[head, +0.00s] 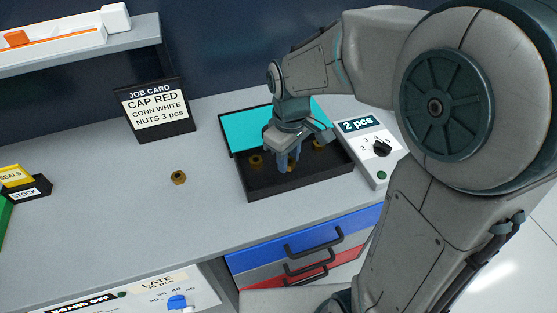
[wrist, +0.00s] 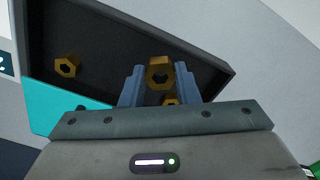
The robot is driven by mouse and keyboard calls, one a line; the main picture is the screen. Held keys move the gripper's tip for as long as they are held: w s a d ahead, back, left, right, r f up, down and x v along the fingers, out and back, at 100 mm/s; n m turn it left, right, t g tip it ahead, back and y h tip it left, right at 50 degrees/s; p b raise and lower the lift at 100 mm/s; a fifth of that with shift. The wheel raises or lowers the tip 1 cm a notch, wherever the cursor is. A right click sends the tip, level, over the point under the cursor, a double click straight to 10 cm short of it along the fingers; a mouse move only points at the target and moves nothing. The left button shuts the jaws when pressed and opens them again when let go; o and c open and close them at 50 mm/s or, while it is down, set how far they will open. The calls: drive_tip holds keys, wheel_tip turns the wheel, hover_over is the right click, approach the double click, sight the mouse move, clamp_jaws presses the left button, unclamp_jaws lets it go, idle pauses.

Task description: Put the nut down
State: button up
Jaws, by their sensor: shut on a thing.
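My gripper (head: 288,163) points down into a black tray (head: 290,187) on the bench. In the wrist view its two fingers are shut on a brass hex nut (wrist: 160,73); whether this nut touches the tray floor I cannot tell. A second nut (head: 257,161) lies in the tray to the left of the fingers. A third nut (head: 318,143) lies to their right, partly behind the gripper; it also shows in the wrist view (wrist: 67,67). Another loose nut (head: 178,177) lies on the bench, left of the tray.
A turquoise panel (head: 245,135) lies at the tray's back. A box (head: 371,150) with a dial and a "2 pcs" display stands right of the tray. A job card (head: 156,108) reading "NUTS 3 pcs" stands behind. The bench around the loose nut is clear.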

sight(279, 178)
drive_tip(key=shift+w+a+f, duration=0.3)
drive_tip(key=shift+a+f, duration=0.1)
drive_tip(key=shift+a, duration=0.15)
drive_tip(key=shift+w+a+f, duration=0.25)
drive_tip(key=shift+a+f, duration=0.15)
drive_tip(key=shift+a, duration=0.15)
drive_tip(key=shift+f, duration=1.95)
drive_tip(key=shift+f, duration=0.15)
drive_tip(key=o, duration=1)
drive_tip(key=shift+c, duration=0.2)
